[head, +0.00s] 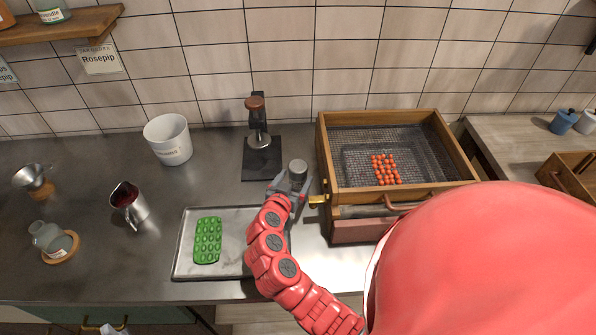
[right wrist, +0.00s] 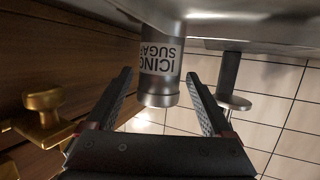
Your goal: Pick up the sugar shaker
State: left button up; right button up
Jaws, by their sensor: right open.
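My right gripper (head: 290,184) is open at the shaker. In the right wrist view its two fingers (right wrist: 160,82) stand one on each side of the shaker, with a visible gap on both sides. The shaker's lower part is partly hidden by the gripper in the head view. My left gripper is out of view.
The wooden box (head: 398,189) with a mesh, orange drops and a brass knob (head: 318,201) is close on the right. A press stand (head: 261,158) is behind. A white bucket (head: 168,140) and metal jug (head: 130,205) stand left.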

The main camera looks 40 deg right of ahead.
jog(key=shift+w+d+f, duration=0.15)
jog(key=shift+d, duration=0.1)
jog(key=c, duration=1.3)
